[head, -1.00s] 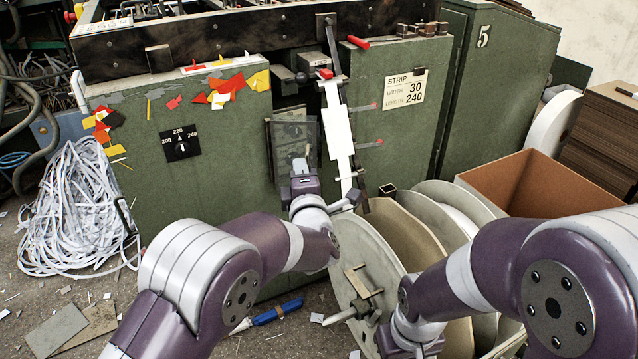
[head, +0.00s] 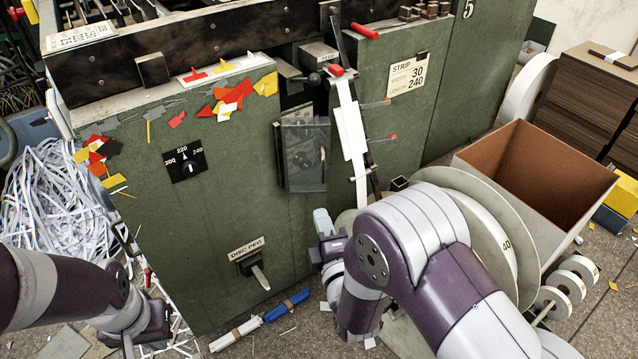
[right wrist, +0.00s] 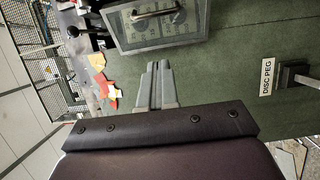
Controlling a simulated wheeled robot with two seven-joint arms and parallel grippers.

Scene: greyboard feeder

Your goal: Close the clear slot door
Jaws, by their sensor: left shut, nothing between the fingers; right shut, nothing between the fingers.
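The clear slot door (head: 305,157) is a see-through panel in a dark frame on the green machine front, below the slot opening. I cannot tell if it sits flush or slightly ajar. It also shows close up at the top of the right wrist view (right wrist: 180,32), with a dark handle. My right gripper (head: 322,222) is shut and empty, pointing up just below the door. Its grey fingertips (right wrist: 157,66) look apart from the door in the right wrist view. My left gripper (head: 128,345) is low at the left, shut and empty, away from the door.
A white strip guide (head: 352,130) with red-tipped pins stands right of the door. The disc peg (head: 258,275) juts out low on the panel. Large reels (head: 478,230) and an open cardboard box (head: 535,185) are at the right. Paper strips (head: 45,200) heap at the left.

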